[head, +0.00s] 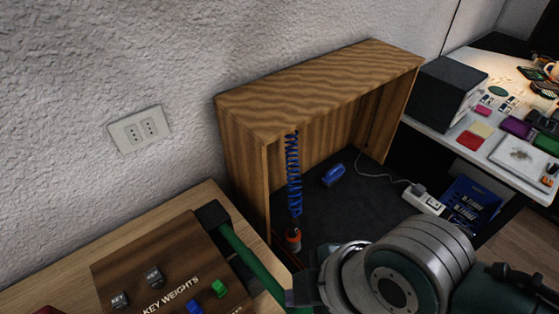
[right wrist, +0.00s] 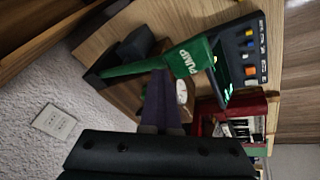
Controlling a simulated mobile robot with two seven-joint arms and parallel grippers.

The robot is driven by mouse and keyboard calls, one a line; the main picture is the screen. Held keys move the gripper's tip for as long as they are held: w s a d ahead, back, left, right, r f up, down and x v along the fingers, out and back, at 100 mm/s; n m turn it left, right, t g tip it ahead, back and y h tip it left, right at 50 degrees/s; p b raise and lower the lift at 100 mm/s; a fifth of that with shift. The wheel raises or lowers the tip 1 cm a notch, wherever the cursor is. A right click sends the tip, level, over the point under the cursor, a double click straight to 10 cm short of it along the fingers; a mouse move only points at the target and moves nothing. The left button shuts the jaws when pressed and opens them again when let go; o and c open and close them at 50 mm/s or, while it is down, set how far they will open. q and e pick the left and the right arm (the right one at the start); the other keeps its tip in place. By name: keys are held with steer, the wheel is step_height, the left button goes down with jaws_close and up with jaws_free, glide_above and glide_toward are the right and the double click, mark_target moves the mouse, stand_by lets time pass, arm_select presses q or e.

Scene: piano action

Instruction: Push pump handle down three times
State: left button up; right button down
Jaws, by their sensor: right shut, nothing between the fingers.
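The green pump handle (head: 253,264) runs from a black mount at the table's edge toward the lower middle of the head view. In the right wrist view the handle (right wrist: 188,62) is a long green bar with a wider end marked PUMP. My right gripper (head: 300,298) is shut and empty, with its fingertips at the handle's outer part. In the right wrist view the dark fingers (right wrist: 159,80) reach the edge of the bar beside the PUMP label; I cannot tell whether they touch it. My left gripper is not in view.
A wooden KEY WEIGHTS board (head: 140,262) lies left of the handle. An open wooden box (head: 320,85) with a blue coiled hose (head: 293,165) stands behind. A power strip (head: 424,199), a blue tray (head: 470,203) and a cluttered white table (head: 500,150) are at right.

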steer(key=shift+s+d+f, duration=0.1)
steer(key=shift+s+d, duration=0.05)
steer(key=shift+s, duration=0.05)
stand_by(0.4)
steer(key=shift+w+a+r+p, duration=0.2)
steer(key=shift+w+r+p, duration=0.1)
steer(key=shift+r+p, duration=0.5)
steer(key=shift+w+a+r+p, duration=0.25)
steer(key=shift+r+p, duration=0.35)
steer(key=shift+r, duration=0.3)
steer(key=shift+w+a+r+p, duration=0.2)
steer(key=shift+w+r+p, duration=0.1)
steer(key=shift+r+p, duration=0.5)
steer(key=shift+w+a+r+p, duration=0.2)
steer(key=shift+r+p, duration=0.1)
steer(key=shift+r, duration=0.3)
steer(key=r+p, duration=0.1)
steer(key=w+r+p, duration=0.1)
steer(key=r, duration=0.1)
steer(key=a+r+p, duration=0.1)
steer(key=shift+w+a+r, duration=0.1)
steer(key=shift+w+r, duration=0.25)
steer(key=shift+w, duration=0.05)
